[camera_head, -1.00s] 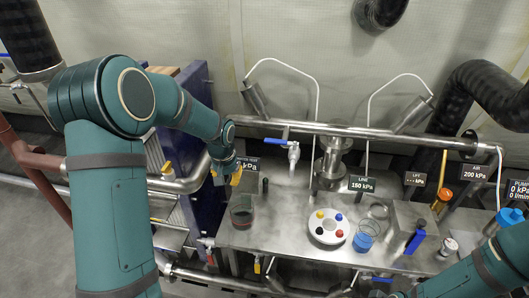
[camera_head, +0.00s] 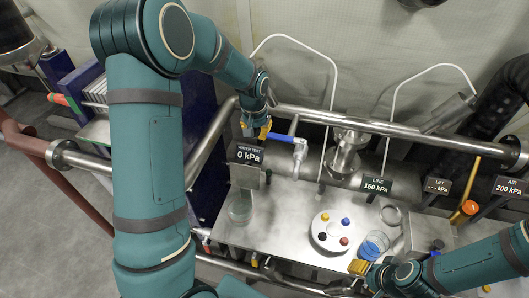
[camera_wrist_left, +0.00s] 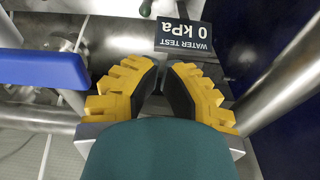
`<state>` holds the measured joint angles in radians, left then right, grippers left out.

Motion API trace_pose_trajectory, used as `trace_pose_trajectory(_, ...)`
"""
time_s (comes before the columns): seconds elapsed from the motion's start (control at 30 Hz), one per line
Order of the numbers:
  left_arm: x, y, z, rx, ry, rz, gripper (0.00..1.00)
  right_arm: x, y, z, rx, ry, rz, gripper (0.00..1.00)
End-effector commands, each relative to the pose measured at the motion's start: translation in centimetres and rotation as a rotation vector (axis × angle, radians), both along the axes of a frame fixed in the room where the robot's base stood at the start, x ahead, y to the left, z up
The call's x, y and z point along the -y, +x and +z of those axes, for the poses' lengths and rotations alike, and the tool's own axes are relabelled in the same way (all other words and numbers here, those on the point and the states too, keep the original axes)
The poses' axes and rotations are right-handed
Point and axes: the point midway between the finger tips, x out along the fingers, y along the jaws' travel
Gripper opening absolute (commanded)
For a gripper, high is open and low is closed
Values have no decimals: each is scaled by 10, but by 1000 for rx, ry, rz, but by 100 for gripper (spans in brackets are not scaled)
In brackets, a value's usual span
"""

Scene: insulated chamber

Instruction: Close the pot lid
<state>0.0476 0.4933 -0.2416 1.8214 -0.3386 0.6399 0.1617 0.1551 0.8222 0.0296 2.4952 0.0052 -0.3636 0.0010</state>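No part is clearly recognisable as a pot lid. A clear glass vessel (camera_head: 239,207) stands at the left of the metal bench; my left arm passes close to it. My left gripper (camera_head: 255,129) is above the WATER TEST 0 kPa sign (camera_head: 248,155), beside a blue-handled valve (camera_head: 272,140). Its yellow fingers stand apart, with no object visible between them; they also show in the left wrist view (camera_wrist_left: 164,75). My right gripper (camera_head: 360,270) is at the bench's front beside a cup of blue liquid (camera_head: 374,245); its finger gap is hidden.
A metal pipe (camera_head: 400,132) runs across the back of the bench, with a flanged fitting (camera_head: 347,155) below it. A white disc with coloured knobs (camera_head: 331,232) sits mid-bench. A dark blue panel (camera_head: 197,165) stands at the left. Bare bench lies between vessel and disc.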

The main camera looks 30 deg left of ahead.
Motion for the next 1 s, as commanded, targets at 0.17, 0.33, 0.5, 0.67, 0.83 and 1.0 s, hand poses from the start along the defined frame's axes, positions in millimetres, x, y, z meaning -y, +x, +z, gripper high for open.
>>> trace_pose_trajectory(0.17,-1,0,-6,-2,0,2,0,-1,0,1,0,2,3,53)
trace_pose_trajectory(0.33,-1,3,-30,-5,0,2,0,-1,0,0,0,1,3,53)
trace_pose_trajectory(0.5,-2,7,-63,-4,0,2,0,-1,0,1,0,1,3,53)
trace_pose_trajectory(0.67,-2,12,-94,-4,0,1,0,-1,0,1,0,2,3,53)
trace_pose_trajectory(0.83,1,-5,-94,0,0,1,0,-1,0,7,1,2,2,53)
trace_pose_trajectory(1.0,3,-21,-91,-1,1,1,0,-1,0,10,0,3,3,53)
